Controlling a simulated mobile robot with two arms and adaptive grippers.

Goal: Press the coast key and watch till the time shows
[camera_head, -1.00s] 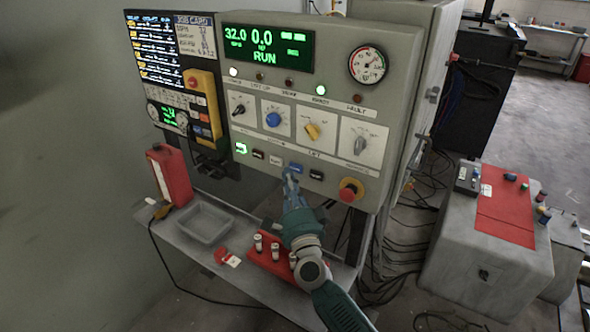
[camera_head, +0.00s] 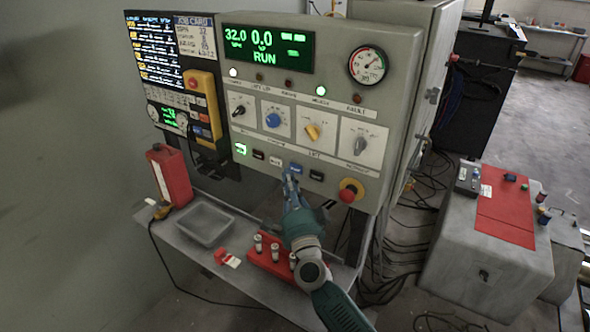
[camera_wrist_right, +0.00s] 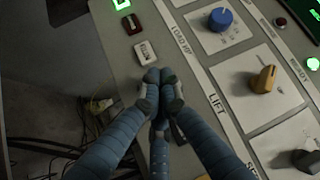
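The grey control panel (camera_head: 330,95) has a row of keys along its lower part: a green-lit key (camera_head: 241,149), a dark red one (camera_head: 259,155), a white one (camera_head: 276,161), a blue one (camera_head: 296,168) and a dark one (camera_head: 317,175). I cannot read which is the coast key. The display (camera_head: 265,48) reads 32.0, 0.0 and RUN. My right gripper (camera_head: 290,176) is shut and empty, its fingertips at the blue key. In the right wrist view, the closed fingertips (camera_wrist_right: 159,82) are just below the white key (camera_wrist_right: 145,51); contact is unclear. My left gripper is out of view.
A red emergency button (camera_head: 348,193) sits right of the keys. Below, the shelf holds a grey tray (camera_head: 205,224), a red container (camera_head: 169,175) and a red rack (camera_head: 268,262) with several small cylinders. Cables hang behind the panel.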

